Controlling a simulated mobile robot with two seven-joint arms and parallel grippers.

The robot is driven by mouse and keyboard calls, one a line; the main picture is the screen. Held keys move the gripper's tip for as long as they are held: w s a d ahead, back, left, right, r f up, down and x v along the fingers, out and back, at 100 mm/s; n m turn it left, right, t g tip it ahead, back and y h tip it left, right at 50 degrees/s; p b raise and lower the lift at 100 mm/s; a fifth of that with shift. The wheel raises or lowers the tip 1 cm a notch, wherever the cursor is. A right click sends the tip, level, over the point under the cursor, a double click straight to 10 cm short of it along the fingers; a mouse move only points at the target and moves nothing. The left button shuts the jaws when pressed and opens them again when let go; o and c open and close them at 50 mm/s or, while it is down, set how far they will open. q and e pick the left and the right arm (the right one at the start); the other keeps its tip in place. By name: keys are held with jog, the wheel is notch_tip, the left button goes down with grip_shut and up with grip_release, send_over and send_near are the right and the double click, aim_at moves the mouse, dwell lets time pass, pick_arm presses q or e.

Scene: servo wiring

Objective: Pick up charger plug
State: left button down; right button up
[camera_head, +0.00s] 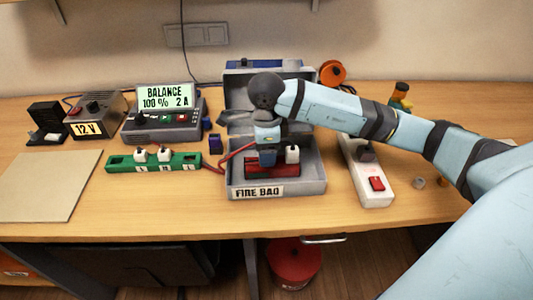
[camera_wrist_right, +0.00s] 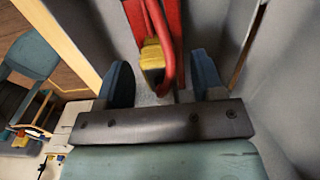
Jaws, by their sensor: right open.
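A yellow plug (camera_wrist_right: 152,58) on a red cable (camera_wrist_right: 171,45) shows in the right wrist view; I take it for the charger plug. My right gripper (camera_wrist_right: 162,80) is open, with one finger on each side of the plug in the picture. A gap shows on both sides, and I cannot tell how deep the plug lies. In the head view my right gripper (camera_head: 267,160) points down into the grey bag (camera_head: 312,187) over a red block (camera_head: 288,171), and the plug is hidden there. My left gripper is not in view.
The bag's walls stand close around my right gripper. A white plug (camera_head: 292,154) is beside it. A green board (camera_head: 184,163) with white plugs and a charger (camera_head: 180,121) are left. A white power strip (camera_head: 374,188) is right.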

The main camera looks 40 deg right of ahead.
notch_tip(320, 180, down, 2)
jog(key=shift+f, duration=0.1)
jog(key=c, duration=1)
notch_tip(320, 180, up, 20)
jog(key=p, duration=0.1)
